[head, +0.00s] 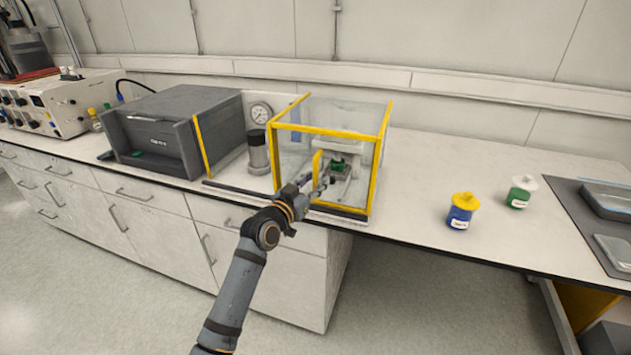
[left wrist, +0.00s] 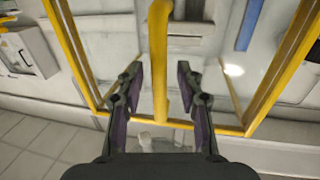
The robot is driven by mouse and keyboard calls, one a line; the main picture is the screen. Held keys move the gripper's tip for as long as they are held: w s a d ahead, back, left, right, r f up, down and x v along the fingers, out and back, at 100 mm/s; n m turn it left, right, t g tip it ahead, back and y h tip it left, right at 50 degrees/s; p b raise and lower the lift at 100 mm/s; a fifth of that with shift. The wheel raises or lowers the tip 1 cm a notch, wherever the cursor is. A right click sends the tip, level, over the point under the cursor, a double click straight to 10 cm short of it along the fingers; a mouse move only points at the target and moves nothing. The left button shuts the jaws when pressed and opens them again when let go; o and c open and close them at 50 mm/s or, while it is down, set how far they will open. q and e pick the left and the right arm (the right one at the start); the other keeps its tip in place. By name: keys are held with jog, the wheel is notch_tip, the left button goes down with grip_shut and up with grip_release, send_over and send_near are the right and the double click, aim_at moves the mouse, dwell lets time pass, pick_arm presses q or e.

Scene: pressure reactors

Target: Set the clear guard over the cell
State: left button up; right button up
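The clear guard (head: 290,160) is a see-through box with yellow edges, upright at the front of the bench; its yellow edge shows in the left wrist view (left wrist: 75,50). A yellow upright handle (head: 318,163) is on its front; it also shows in the left wrist view (left wrist: 159,60). Behind the clear panels is a pale grey fixture with a small green part (head: 338,168), seemingly the cell, partly hidden by my arm. My left gripper (head: 322,182) is at the handle. In the left wrist view its fingers (left wrist: 159,70) are spread on both sides of the handle, with gaps. My right gripper is not in view.
Left of the guard stand a grey cylinder (head: 258,152), a pressure gauge (head: 261,113) and a dark grey box unit (head: 170,130). To the right are a blue jar with yellow lid (head: 460,212) and a green jar with white lid (head: 520,192). Bench between guard and jars is clear.

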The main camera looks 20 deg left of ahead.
pick_arm(q)
jog(key=shift+w+d, duration=0.1)
jog(key=shift+w, duration=0.2)
jog(key=shift+c, duration=0.2)
grip_shut()
